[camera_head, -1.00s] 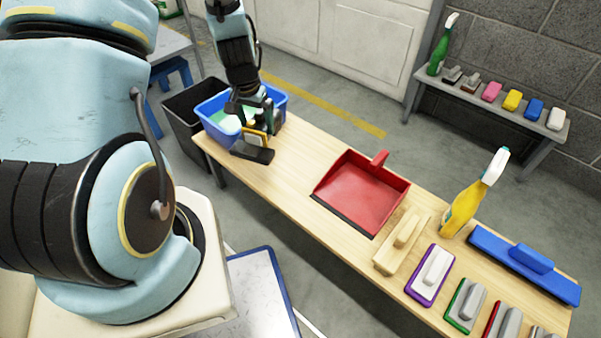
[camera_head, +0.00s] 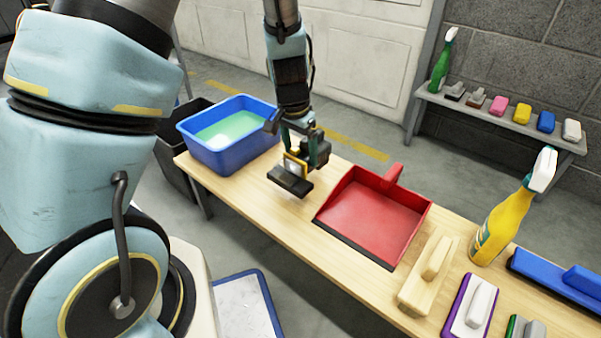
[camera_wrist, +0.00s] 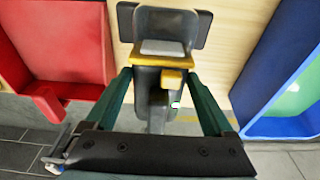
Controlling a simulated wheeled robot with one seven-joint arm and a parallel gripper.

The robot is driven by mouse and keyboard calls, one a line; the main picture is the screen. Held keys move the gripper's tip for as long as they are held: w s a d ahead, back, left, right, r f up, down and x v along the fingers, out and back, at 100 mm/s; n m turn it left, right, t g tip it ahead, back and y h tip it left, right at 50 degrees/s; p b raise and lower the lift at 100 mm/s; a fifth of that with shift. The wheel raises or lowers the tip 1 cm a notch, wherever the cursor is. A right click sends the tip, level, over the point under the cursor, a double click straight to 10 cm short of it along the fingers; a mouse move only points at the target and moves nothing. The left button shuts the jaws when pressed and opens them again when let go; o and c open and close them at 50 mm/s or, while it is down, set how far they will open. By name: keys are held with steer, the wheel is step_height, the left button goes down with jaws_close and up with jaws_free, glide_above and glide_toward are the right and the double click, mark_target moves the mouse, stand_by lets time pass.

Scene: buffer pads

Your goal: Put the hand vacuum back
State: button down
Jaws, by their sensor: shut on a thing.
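The hand vacuum (camera_head: 290,181), dark with a yellow band and a wide black nozzle, is in my gripper (camera_head: 303,150) over the wooden bench, between the blue tub and the red dustpan. Whether the nozzle touches the bench top I cannot tell. In the wrist view the hand vacuum (camera_wrist: 165,50) shows its yellow collar and light grey window, with the two green fingers of my gripper (camera_wrist: 160,80) closed on its sides.
A blue tub (camera_head: 190,155) with green liquid stands at the bench's left end, and a red dustpan (camera_head: 335,185) lies to the right. A wooden-handled float (camera_head: 412,290), a yellow spray bottle (camera_head: 500,225) and several pads lie farther right. A grey shelf (camera_head: 470,108) holds several more.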

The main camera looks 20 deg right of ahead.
steer(key=shift+f+b, duration=0.95)
steer(key=shift+f, duration=1.35)
steer(key=shift+r, duration=0.1)
jaws_free()
